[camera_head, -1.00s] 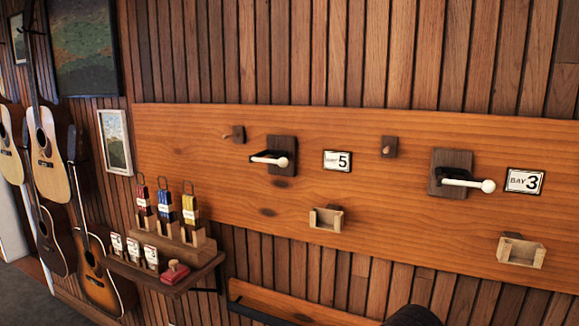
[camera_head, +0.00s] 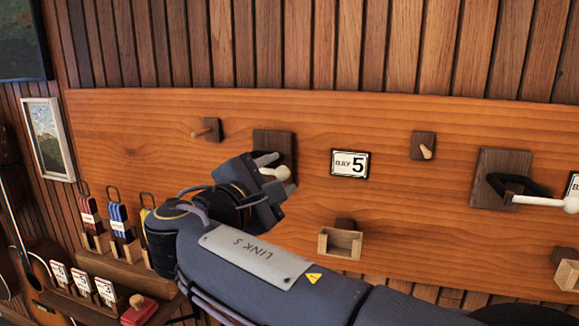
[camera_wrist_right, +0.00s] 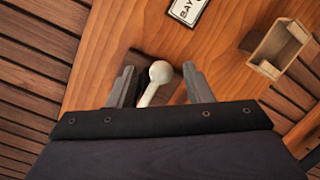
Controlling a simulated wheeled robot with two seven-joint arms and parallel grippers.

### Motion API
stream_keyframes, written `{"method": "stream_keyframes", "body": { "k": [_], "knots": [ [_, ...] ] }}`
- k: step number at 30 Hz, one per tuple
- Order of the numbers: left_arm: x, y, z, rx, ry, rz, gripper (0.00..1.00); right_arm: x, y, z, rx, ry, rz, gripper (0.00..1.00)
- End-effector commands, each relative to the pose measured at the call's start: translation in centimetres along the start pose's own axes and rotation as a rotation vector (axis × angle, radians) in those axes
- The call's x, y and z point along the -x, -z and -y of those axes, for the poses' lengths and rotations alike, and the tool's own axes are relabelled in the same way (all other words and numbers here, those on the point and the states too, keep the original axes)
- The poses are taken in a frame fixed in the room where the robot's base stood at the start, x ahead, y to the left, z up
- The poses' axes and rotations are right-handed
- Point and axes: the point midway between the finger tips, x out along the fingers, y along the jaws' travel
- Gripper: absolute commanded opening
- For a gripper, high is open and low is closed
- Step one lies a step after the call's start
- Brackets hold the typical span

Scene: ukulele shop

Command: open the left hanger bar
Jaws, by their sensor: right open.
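The left hanger bar (camera_head: 276,173) is a white bar with a round knob, on a dark wood block (camera_head: 275,143) left of the BAY 5 sign (camera_head: 350,164). My right gripper (camera_head: 272,177) is at this bar, its arm covering part of the bar and block. In the right wrist view the white bar and knob (camera_wrist_right: 160,72) lie between the two spread fingers of my right gripper (camera_wrist_right: 157,78). The fingers are open, with a visible gap at the knob. My left gripper is not in view.
A second white hanger bar (camera_head: 545,202) is on the right block (camera_head: 503,178). Small pegs (camera_head: 207,131) (camera_head: 424,149) and a wooden box holder (camera_head: 340,242) stick out from the orange board (camera_head: 130,130). A shelf with tags (camera_head: 118,222) is at lower left.

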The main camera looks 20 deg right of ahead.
Motion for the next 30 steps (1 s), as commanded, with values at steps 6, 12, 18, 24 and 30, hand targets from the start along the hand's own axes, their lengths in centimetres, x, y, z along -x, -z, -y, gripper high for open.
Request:
{"method": "stream_keyframes", "body": {
  "k": [6, 12, 18, 24, 30],
  "knots": [
    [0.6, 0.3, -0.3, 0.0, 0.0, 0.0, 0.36, -3.2, -0.1, 0.0, 0.001, 0.003, 0.001, 0.46],
    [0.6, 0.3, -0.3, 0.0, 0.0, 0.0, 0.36, -4.1, 0.0, 0.1, 0.0, 0.002, -0.001, 0.46],
    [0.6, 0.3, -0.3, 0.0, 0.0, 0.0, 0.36, -4.1, 0.0, 0.1, 0.0, 0.002, -0.002, 0.46],
    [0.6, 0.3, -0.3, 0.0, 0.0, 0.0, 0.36, -4.1, 0.0, 0.1, 0.0, 0.003, -0.002, 0.2],
    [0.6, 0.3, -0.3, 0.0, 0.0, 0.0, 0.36, -4.1, 0.0, 0.1, 0.0, 0.003, -0.002, 0.0]
  ]
}}
